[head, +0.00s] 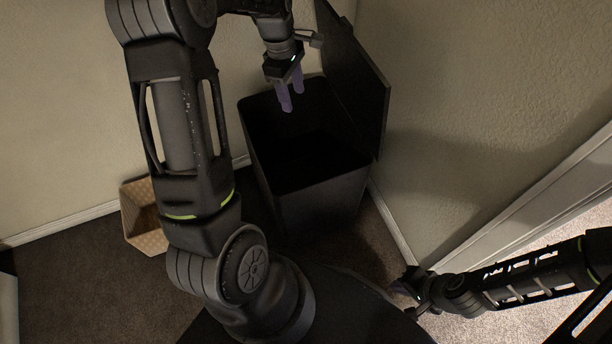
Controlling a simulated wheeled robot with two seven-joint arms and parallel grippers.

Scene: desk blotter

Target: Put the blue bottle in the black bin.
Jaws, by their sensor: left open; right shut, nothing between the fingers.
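The black bin (318,205) stands in the corner with its lid (357,80) tipped up and open. Its inside is dark and I cannot make out anything in it. My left gripper (293,100) points down over the bin's opening, its purple fingers apart and nothing between them. My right gripper (400,287) is low at the right, in front of the bin and apart from it, shut and empty. I see no blue bottle in this view; the bin's dark floor could hide it.
A tan patterned box (147,228) stands on the carpet left of the bin, partly behind my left arm. Walls close in behind and right of the bin. A white door frame or trim (520,215) is at the right. Dark carpet (80,280) lies open at the lower left.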

